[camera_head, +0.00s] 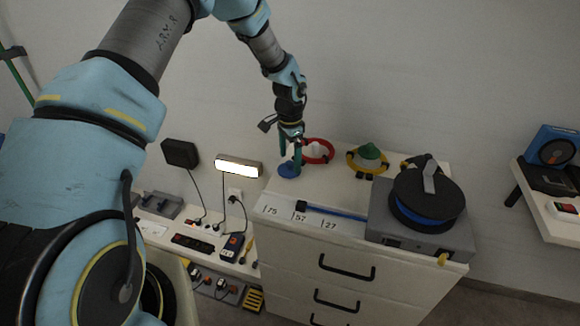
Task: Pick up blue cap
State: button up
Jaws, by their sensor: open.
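The blue cap (287,171) appears as a small round blue thing lying on the white cabinet top, near its left back corner. My gripper (291,158) points down over that corner, with its greenish fingers open. The fingertips are right at the blue cap in the picture, one in front of part of it. I cannot tell whether they touch it or straddle it.
A red ring (329,158) lies just right of my gripper, and a yellow ring with a green cone (368,154) stands further right. A dark disc on a grey box (461,242) fills the right side. A blue-handled tool (338,213) lies along the front.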

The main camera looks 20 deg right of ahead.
aim_at(290, 162)
jog(key=shift+f+p, duration=0.3)
jog(key=shift+f, duration=1.05)
jog(key=shift+c, duration=0.2)
jog(key=c, duration=1.1)
notch_tip(290, 162, up, 10)
jog(key=b, duration=0.3)
